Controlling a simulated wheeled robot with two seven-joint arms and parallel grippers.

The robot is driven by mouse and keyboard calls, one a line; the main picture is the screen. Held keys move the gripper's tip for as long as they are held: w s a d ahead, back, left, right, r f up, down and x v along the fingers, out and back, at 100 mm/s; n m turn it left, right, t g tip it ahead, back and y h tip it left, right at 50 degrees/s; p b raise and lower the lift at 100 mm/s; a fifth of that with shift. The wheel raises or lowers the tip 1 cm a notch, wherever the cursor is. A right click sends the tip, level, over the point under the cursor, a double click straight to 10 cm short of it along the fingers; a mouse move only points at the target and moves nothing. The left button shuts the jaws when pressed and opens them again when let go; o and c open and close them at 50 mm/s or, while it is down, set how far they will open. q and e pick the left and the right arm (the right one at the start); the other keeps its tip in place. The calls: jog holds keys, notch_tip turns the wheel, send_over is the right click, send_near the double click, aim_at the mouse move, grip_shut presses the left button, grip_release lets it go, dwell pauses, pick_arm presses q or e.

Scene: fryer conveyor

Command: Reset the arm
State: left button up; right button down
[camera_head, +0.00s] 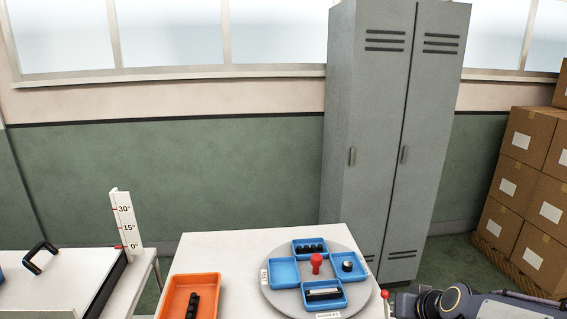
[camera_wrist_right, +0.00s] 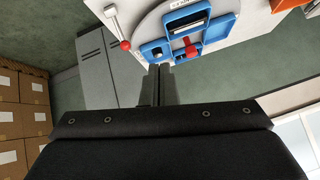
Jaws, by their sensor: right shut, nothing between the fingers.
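My right gripper (camera_wrist_right: 159,70) shows in the right wrist view with its two grey fingers together and nothing between them. Its tips appear in front of the edge of the white table, and I cannot tell how far apart they are. In the head view part of my right arm (camera_head: 470,304) lies at the bottom right corner, beside the table; its fingers are not visible there. My left arm and gripper are not in view.
A white table (camera_head: 215,250) carries a grey turntable (camera_head: 280,299) with several blue trays (camera_head: 281,270) around a red knob (camera_head: 316,262). An orange tray (camera_head: 205,283) holds black pieces. A red-tipped lever (camera_head: 384,294) is near my right arm. Lockers (camera_head: 365,150) and boxes (camera_head: 520,180) stand behind.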

jog(key=s+a+r+g+y, duration=0.1)
jog(key=s+a, duration=0.2)
jog(key=s, duration=0.9)
jog(key=s+a+r+g+y, duration=0.1)
jog(key=s+a+g, duration=0.1)
jog(key=s, duration=1)
jog(key=shift+s+a+r, duration=0.15)
jog(key=shift+s+a, duration=0.25)
jog(key=shift+a, duration=0.45)
jog(key=c, duration=2.1)
grip_release()
jog(key=shift+c, duration=0.2)
